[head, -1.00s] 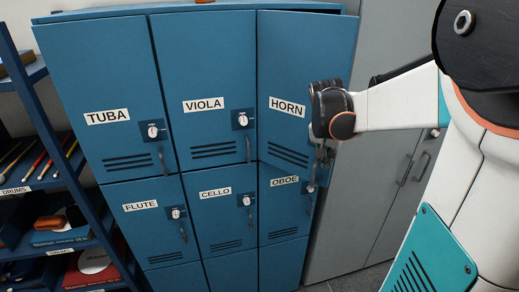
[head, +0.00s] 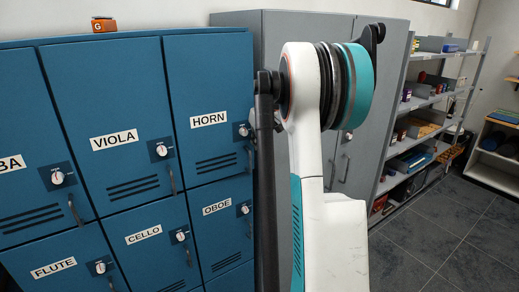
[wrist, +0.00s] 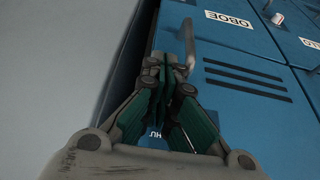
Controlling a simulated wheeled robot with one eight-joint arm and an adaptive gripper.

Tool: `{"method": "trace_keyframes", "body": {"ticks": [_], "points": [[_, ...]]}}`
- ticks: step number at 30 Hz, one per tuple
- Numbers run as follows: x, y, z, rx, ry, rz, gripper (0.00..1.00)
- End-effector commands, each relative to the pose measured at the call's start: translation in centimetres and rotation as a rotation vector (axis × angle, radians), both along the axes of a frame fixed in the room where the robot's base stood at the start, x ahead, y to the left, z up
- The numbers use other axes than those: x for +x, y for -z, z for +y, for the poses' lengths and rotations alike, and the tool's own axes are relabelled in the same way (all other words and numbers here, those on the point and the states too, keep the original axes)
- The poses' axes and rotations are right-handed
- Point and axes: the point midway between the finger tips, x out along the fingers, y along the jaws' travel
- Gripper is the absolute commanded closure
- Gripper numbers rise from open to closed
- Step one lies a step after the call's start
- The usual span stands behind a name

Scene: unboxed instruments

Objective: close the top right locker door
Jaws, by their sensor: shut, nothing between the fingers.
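The top right locker door is the blue HORN door (head: 208,90). In the head view its face lies about level with the VIOLA door (head: 110,110) beside it, and no clear gap shows along its top or left edge. Part of its right edge is close to my arm. In the wrist view, which is upside down, the HORN door (wrist: 245,95) fills the middle, with its vent slots and pull handle. My gripper (wrist: 158,70) is shut and empty in front of this door near the handle. I cannot tell whether the fingertips touch it. The head view does not show the fingers.
The OBOE door (head: 222,235) is directly below and looks shut. A grey cabinet (head: 280,30) stands right of the lockers.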

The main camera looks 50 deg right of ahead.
Motion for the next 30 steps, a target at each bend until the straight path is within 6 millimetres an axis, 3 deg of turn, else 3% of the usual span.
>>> {"method": "trace_keyframes", "body": {"ticks": [11, 25, 30], "points": [[2.1, 0.0, -1.0, -0.001, -0.079, 0.000, 1.00], [2.2, -0.2, -1.0, -0.002, -0.082, -0.004, 1.00], [1.6, -1.7, -0.8, -0.001, -0.081, -0.004, 1.00]]}}
